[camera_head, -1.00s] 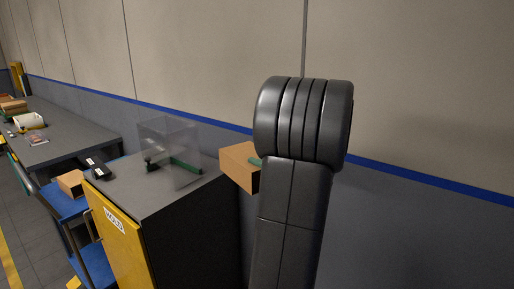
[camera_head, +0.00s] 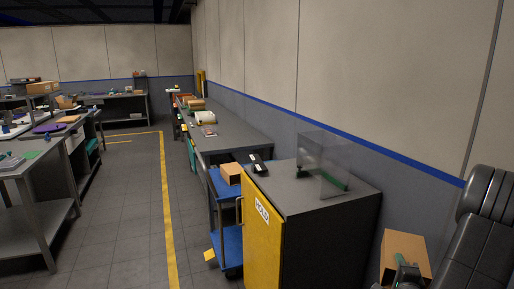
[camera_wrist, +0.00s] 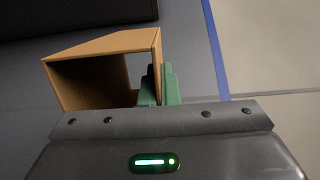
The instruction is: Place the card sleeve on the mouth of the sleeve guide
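The card sleeve (camera_wrist: 100,44) is a brown, open-ended cardboard box shape. In the wrist view its open end faces me and its inside is dark. My gripper (camera_wrist: 160,84) has green fingers, one on each side of the sleeve's right wall, and is shut on that wall. In the head view the sleeve (camera_head: 404,250) hangs at the lower right beside my arm, and my gripper (camera_head: 405,272) is partly cut off by the lower edge. I cannot pick out the sleeve guide for certain in either view.
A dark cabinet with a yellow door (camera_head: 262,238) bears a clear box (camera_head: 322,160) with a green part. A blue cart (camera_head: 228,243) holds a brown box (camera_head: 231,172). A long grey bench (camera_head: 232,132) follows the wall. Tables stand at left; the floor aisle (camera_head: 130,200) is clear.

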